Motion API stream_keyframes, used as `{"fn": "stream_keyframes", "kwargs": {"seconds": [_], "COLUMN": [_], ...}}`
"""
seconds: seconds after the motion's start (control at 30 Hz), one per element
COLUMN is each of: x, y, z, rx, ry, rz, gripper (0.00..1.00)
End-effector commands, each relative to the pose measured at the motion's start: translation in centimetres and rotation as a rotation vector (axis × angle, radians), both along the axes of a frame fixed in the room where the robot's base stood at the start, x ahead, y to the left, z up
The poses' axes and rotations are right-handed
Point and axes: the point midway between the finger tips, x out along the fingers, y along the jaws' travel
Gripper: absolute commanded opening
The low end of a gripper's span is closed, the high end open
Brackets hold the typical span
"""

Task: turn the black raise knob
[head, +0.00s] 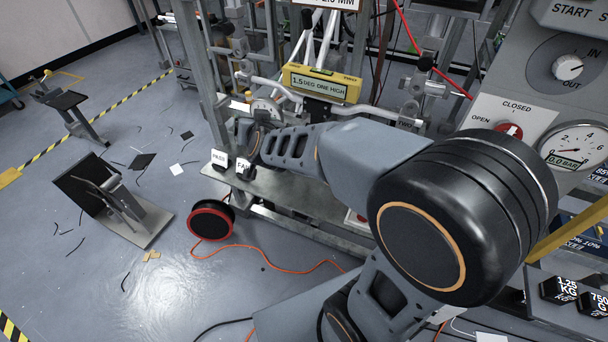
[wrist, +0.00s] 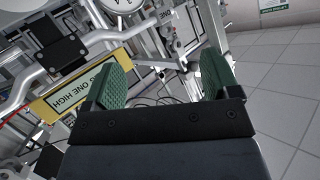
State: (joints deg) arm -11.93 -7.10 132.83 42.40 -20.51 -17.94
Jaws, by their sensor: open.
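I cannot make out the black raise knob in either view. My gripper (wrist: 163,78) is open in the wrist view, with its two green-padded fingers apart and nothing between them. A yellow digital level (head: 321,84) reading "1.5 deg one high" sits on the rig just above my forearm. The level also shows, turned over, left of the fingers in the wrist view (wrist: 68,101).
A control panel at right carries a white in/out knob (head: 568,67), a red open/closed knob (head: 509,131) and a pressure gauge (head: 573,146). Pass and fail blocks (head: 219,158) stand on the rig's bench. An orange cable (head: 285,267) and scraps lie on the floor.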

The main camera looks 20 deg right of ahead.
Motion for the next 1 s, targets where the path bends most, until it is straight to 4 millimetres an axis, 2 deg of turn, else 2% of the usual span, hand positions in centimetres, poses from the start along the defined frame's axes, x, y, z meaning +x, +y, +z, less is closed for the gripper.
{"fn": "stream_keyframes", "kwargs": {"seconds": [0.03,0.2,0.3,0.4,0.53,0.7,0.87,1.0], "x": [1.1,2.6,2.3,1.7,0.8,0.3,1.3,3.0], "y": [-0.3,-2.8,-4.0,-4.9,-5.6,-6.3,-7.9,-10.1], "z": [-5.4,-13.0,-16.8,-19.6,-22.0,-23.2,-23.3,-23.3], "rx": [-0.013,-0.101,-0.174,-0.244,-0.318,-0.37,-0.379,-0.378], "ry": [-0.036,-0.142,-0.172,-0.189,-0.197,-0.202,-0.202,-0.202], "rz": [-0.071,-0.347,-0.49,-0.607,-0.712,-0.78,-0.798,-0.798], "gripper": [0.82,0.82,0.82,0.82,0.82,0.82,0.82,0.82]}}
